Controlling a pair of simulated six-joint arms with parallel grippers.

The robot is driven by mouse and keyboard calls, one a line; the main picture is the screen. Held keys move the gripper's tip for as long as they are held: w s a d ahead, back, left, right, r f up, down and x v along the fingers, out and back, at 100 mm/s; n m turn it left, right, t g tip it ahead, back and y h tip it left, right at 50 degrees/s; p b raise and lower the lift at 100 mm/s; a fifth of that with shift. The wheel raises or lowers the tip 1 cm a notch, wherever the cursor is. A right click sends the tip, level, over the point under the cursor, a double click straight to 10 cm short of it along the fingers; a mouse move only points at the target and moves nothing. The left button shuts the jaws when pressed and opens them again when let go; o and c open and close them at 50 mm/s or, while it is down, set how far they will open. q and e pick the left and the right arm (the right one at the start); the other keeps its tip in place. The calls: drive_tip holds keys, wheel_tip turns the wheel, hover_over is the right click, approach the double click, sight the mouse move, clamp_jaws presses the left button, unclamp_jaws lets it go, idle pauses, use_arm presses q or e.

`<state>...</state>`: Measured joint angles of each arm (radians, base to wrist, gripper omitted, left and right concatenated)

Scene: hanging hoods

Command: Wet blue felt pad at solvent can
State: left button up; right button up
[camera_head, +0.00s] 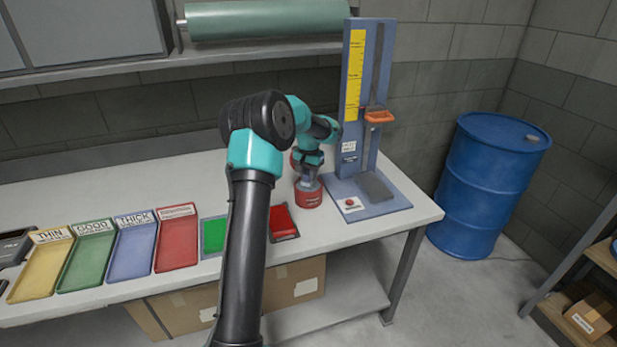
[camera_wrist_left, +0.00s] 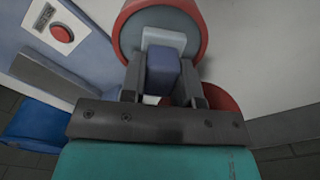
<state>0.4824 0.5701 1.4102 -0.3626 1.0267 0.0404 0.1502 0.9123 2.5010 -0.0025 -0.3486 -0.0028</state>
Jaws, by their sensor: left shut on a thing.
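My left gripper (camera_head: 308,172) is at the red solvent can (camera_head: 308,197), just over its top, near the back of the bench. In the left wrist view my left gripper (camera_wrist_left: 165,85) is shut on the blue felt pad (camera_wrist_left: 163,68), a small blue block with a pale part at its far end. The round red rim of the can (camera_wrist_left: 127,28) lies around and beyond that pale part. I cannot tell whether the pad touches the can's top. My right gripper is not in view.
A blue test stand (camera_head: 352,100) with an orange slider (camera_head: 379,117) and red button (camera_head: 351,203) stands right of the can. A green pad (camera_head: 214,235) and red pad (camera_head: 283,222) lie in front. Labelled trays (camera_head: 178,243) fill the left. A blue drum (camera_head: 490,185) stands right.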

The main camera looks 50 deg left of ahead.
use_arm(q)
drive_tip(key=shift+r, duration=2.85)
